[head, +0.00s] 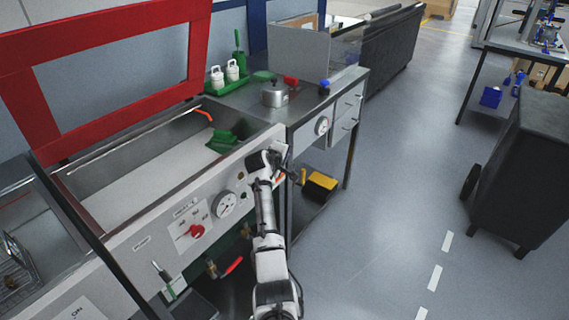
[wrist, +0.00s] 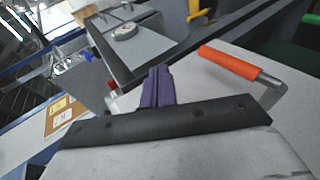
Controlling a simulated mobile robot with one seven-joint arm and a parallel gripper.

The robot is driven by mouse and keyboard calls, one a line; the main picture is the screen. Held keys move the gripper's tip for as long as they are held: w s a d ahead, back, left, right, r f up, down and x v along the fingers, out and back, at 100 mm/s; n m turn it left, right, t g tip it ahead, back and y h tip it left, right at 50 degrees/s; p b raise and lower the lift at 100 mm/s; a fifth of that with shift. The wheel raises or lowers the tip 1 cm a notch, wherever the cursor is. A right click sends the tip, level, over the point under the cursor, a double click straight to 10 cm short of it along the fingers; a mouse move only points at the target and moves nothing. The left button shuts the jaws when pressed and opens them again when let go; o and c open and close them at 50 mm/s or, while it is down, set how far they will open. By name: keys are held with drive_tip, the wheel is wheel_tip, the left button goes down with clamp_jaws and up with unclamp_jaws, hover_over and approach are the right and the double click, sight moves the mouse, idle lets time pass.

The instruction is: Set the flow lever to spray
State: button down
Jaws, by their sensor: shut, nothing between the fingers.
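In the wrist view an orange-handled lever (wrist: 230,64) on a bent metal rod stands to the right of my gripper (wrist: 157,76), over a pale surface. My gripper's purple fingers are together, with nothing between them and a visible gap to the lever. In the head view my gripper (head: 277,159) is at the right end of the sink's front panel (head: 150,240). An orange-tipped piece (head: 204,115) shows at the sink's back wall; I cannot tell whether it is the same lever. No spray marking is readable.
The panel carries a red knob (head: 196,231) and a gauge (head: 224,204). A red-handled valve (head: 232,266) is below. A green object (head: 222,141) lies in the sink. A metal pot (head: 274,95) stands on the bench to the right. Open floor lies further right.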

wheel_tip(320, 180, up, 8)
drive_tip(key=s+d+b, duration=0.1)
drive_tip(key=shift+f+b, duration=0.15)
drive_tip(key=shift+b, duration=0.15)
